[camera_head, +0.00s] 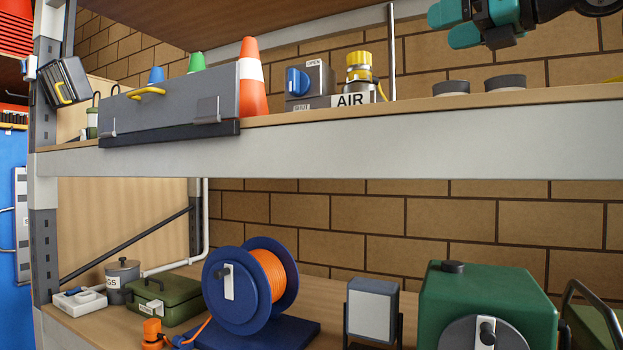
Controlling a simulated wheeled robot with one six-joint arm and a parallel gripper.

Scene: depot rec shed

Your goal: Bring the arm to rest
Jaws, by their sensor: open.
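My gripper (481,34) shows at the top right, teal and dark grey, partly cut off by the upper picture edge. It is open, with nothing seen between its jaws. It appears in front of the brick wall, above the upper shelf (400,144) in the picture. A dark part of my arm shows at the top right corner; the rest of the arm is out of view.
The upper shelf bears a grey metal box (170,108), an orange cone (252,80), a blue-knobbed switch box (308,80), a yellow air fitting (360,72) and dark round pieces (506,83). Below stand an orange hose reel (237,285) and a green machine (484,300).

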